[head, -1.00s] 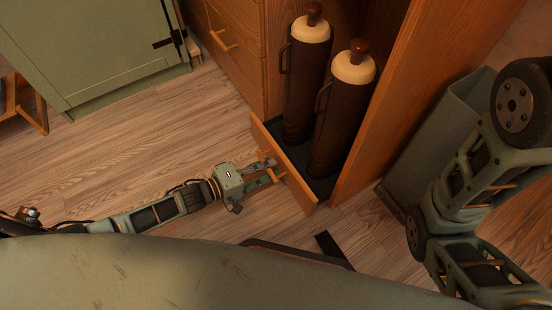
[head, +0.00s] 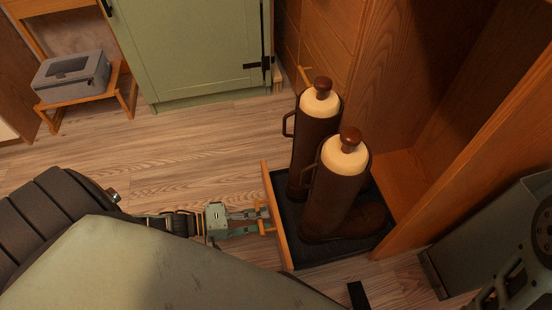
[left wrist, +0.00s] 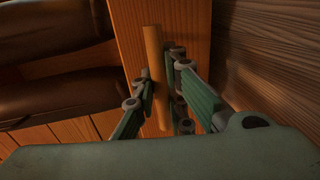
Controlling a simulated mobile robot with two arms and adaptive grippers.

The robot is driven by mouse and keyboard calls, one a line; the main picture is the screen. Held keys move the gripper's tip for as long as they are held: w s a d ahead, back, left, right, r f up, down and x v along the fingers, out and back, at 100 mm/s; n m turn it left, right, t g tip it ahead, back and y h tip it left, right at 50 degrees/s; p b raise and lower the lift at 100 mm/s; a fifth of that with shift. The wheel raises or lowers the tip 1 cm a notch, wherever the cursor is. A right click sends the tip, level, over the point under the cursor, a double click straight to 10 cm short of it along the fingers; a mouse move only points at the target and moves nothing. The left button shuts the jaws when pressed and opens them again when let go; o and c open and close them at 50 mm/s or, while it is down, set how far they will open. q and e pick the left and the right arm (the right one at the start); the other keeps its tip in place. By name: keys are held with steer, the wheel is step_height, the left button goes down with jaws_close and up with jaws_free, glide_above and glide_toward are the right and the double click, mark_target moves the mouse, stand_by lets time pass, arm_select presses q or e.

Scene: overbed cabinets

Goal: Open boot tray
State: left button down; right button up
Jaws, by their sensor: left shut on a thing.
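The boot tray (head: 281,221) is a low drawer with a wooden front and a dark liner, pulled out from the base of the tall wooden cabinet. Two dark brown boots (head: 330,205) with cream and brown boot trees stand upright in it. My left gripper (head: 262,217) is shut on the tray's wooden handle (head: 266,227). In the left wrist view the handle (left wrist: 153,75) shows as an upright bar between the fingers (left wrist: 163,90), against the tray front (left wrist: 188,40). My right gripper is not in view.
A green cabinet (head: 190,50) is at the back, and a low wooden stand (head: 118,95) with a grey box (head: 72,75) is at the back left. The wooden floor (head: 170,160) left of the tray is clear.

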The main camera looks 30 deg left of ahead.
arm_select(q)
steer(key=shift+f+v, duration=0.15)
steer(key=shift+v, duration=0.7)
steer(key=shift+f+v, duration=0.15)
steer(key=shift+v, duration=0.7)
steer(key=shift+f+v, duration=0.2)
steer(key=shift+v, duration=0.65)
steer(key=shift+s+a, duration=0.1)
steer(key=c, duration=1.8)
jaws_free()
steer(key=shift+o, duration=0.2)
steer(key=v, duration=1.2)
